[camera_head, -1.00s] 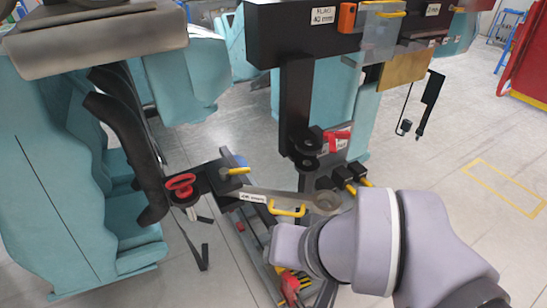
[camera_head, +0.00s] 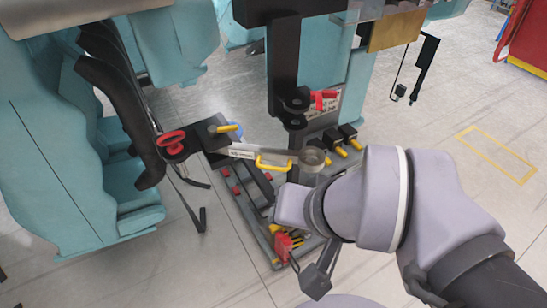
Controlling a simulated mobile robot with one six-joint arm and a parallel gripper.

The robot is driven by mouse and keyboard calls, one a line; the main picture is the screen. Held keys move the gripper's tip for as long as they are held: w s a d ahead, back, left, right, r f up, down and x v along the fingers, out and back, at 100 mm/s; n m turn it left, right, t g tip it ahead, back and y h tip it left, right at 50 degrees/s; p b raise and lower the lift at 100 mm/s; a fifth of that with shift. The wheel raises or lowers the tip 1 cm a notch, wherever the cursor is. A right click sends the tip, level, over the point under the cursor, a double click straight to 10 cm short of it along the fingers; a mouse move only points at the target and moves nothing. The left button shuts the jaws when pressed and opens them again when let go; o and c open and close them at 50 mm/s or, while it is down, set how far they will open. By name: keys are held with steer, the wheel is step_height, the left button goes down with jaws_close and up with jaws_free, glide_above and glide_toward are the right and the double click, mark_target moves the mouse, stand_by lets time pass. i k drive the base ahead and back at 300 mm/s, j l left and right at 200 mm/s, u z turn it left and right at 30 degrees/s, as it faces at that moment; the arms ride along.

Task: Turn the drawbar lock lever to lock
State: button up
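The grey drawbar (camera_head: 240,151) lies level in mid-view, with a yellow grab handle (camera_head: 273,165) and a ring end (camera_head: 313,158). A short yellow lever (camera_head: 228,127) sits on the black block at its left end. A red lever (camera_head: 325,97) stands by the black coupling (camera_head: 296,101). I cannot tell for sure which is the drawbar lock lever; no label is readable. My arm's wrist is right of and below the drawbar, apart from both levers. A dark part below the wrist may belong to my gripper; its fingers cannot be made out.
A red handwheel (camera_head: 172,141) is left of the drawbar. A red piece (camera_head: 283,246) lies on the low frame below. Teal seats (camera_head: 60,160) fill the left; open floor (camera_head: 480,110) is at right.

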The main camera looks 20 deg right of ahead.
mark_target(214, 131)
steer(key=i+l, duration=0.65)
steer(key=l, duration=0.15)
